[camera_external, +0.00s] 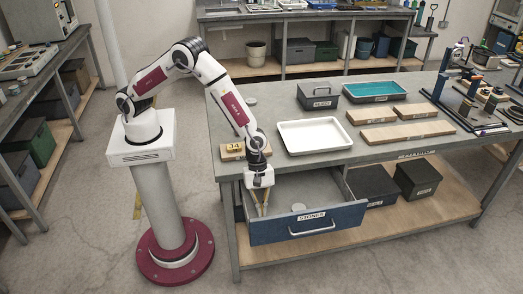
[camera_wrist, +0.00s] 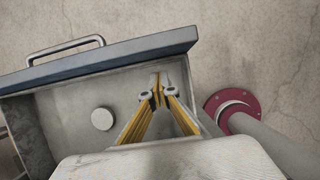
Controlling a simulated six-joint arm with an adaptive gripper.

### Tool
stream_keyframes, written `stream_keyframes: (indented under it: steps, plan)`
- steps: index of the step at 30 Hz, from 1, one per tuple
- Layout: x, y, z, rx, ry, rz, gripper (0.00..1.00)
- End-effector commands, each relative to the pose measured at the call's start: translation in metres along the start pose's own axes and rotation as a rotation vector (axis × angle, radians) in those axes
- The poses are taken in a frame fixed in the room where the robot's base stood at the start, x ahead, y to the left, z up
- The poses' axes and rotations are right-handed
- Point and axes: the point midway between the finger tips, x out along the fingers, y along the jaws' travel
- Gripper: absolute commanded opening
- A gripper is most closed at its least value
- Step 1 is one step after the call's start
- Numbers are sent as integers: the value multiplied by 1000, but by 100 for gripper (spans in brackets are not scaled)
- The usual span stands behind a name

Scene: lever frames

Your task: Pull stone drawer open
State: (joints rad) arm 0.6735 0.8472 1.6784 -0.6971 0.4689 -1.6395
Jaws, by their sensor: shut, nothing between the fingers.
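The stone drawer (camera_external: 308,222) has a blue front with a white "STONES" label and a metal bar handle (camera_external: 313,231). It stands pulled out from under the table, and its grey inside shows. One round pale stone (camera_external: 298,207) lies on its floor; it also shows in the wrist view (camera_wrist: 102,119). My gripper (camera_external: 262,212) points down at the left end of the drawer, behind its front panel. In the wrist view the yellow-sided fingers (camera_wrist: 158,92) are together and empty, over the drawer's inside. The handle (camera_wrist: 66,48) is on the far side of the front panel, apart from the fingers.
On the table (camera_external: 230,132) are a white tray (camera_external: 314,136), wooden boards (camera_external: 407,131), a grey lidded box (camera_external: 319,96) and a teal tray (camera_external: 375,91). Dark bins (camera_external: 417,178) stand on the lower shelf right of the drawer. The floor before the drawer is clear.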

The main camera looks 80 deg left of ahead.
Motion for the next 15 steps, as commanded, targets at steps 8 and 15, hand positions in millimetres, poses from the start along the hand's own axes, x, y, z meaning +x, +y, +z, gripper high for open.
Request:
stream_keyframes:
  steps: [8, 15]
  plan:
    - [-34, 0, 0, 0, -1, 1, 0]
    - [-55, 0, 0, 0, -1, 1, 0]
